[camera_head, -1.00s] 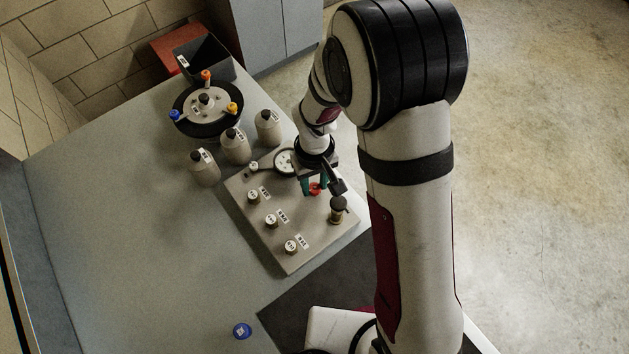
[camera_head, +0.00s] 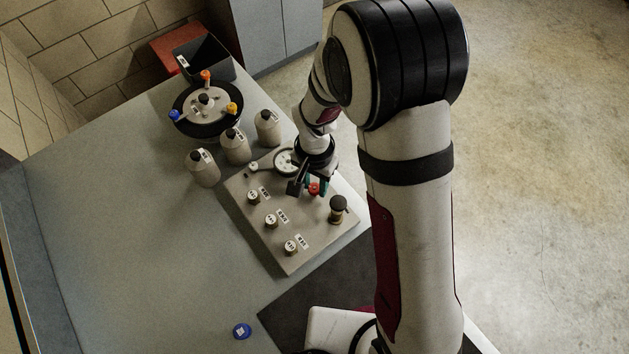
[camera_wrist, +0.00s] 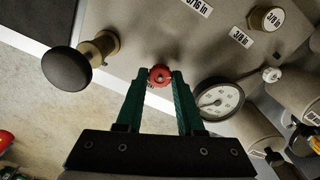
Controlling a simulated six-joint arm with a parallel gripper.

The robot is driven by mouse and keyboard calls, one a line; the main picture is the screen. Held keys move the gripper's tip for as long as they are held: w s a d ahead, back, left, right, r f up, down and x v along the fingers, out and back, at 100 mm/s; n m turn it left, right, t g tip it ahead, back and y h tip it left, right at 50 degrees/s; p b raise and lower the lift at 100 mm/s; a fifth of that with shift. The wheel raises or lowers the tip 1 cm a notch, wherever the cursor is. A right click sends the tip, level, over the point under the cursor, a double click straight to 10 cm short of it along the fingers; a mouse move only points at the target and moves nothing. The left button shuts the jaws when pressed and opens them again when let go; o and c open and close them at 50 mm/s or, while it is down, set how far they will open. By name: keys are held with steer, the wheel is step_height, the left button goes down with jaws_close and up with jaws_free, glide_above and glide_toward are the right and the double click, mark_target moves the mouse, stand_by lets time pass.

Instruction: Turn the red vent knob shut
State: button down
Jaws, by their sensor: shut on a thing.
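The red vent knob (camera_head: 314,188) stands on the grey panel (camera_head: 262,180) near its far right edge. In the wrist view the knob (camera_wrist: 159,75) sits between the tips of my green fingers. My gripper (camera_wrist: 160,82) is shut on it, one finger on each side. In the head view my gripper (camera_head: 314,184) reaches down over the panel, and its wrist partly hides the fingers. A white label beside the knob is mostly covered by the gripper in the wrist view.
A round gauge (camera_wrist: 219,99) stands close to one finger. A black-capped brass plunger (camera_head: 338,209) stands beside the knob. Several brass fittings (camera_head: 271,221) line the panel's left side. Grey bottles (camera_head: 235,146) stand behind it. The table's left part is clear.

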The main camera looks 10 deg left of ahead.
mark_target(315, 188)
steer(key=m, duration=1.2)
steer(key=shift+m, duration=0.4)
stand_by(0.4)
steer(key=c, duration=0.5)
jaws_free()
steer(key=shift+r, duration=0.1)
step_height(315, 188, up, 16)
steer(key=shift+f, duration=0.15)
